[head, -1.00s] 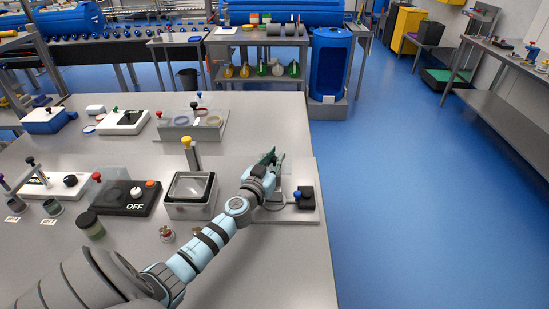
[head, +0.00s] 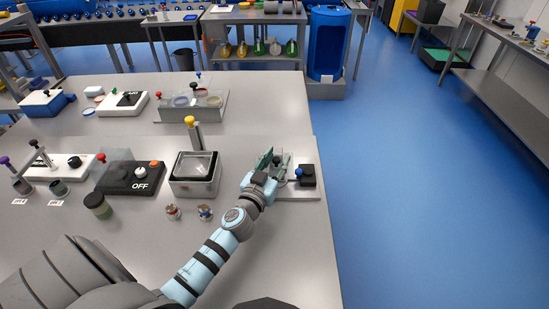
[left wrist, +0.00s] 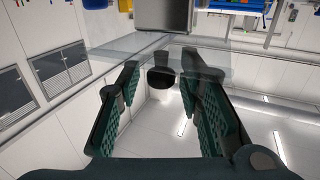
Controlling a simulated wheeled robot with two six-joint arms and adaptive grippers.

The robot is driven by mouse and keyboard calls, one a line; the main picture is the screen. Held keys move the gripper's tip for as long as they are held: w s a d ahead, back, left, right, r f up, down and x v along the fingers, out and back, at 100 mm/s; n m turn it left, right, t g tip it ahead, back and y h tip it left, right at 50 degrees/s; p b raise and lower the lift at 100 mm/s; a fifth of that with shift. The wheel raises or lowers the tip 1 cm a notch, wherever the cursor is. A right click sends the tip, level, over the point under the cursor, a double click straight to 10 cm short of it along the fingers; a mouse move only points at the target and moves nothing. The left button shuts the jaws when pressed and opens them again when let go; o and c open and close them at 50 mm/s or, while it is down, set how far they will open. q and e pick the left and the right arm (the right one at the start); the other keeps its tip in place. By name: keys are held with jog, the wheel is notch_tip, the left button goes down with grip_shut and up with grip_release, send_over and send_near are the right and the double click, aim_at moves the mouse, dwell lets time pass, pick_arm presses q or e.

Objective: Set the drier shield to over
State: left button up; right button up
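My left gripper (head: 273,160) is above the grey base of a small unit at the bench's right edge. This unit carries a black box (head: 307,177) with a blue knob (head: 298,172). In the left wrist view, my left gripper (left wrist: 160,75) is open, its green-padded fingers apart. A clear panel (left wrist: 215,62), which looks like the drier shield, stretches across near the fingertips. A dark round-ended piece (left wrist: 160,79) shows between the fingers; I cannot tell whether anything touches it. The gripper hides part of the unit. My right gripper is not in view.
Left of the unit stands a square tray device (head: 195,175) with a yellow-knobbed post. The front right of the bench is clear. Open blue floor lies to the right.

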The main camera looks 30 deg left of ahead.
pick_arm(q)
jog(key=shift+r, duration=0.15)
jog(key=s+d, duration=0.2)
jog(key=s, duration=1)
jog(key=shift+d, duration=0.15)
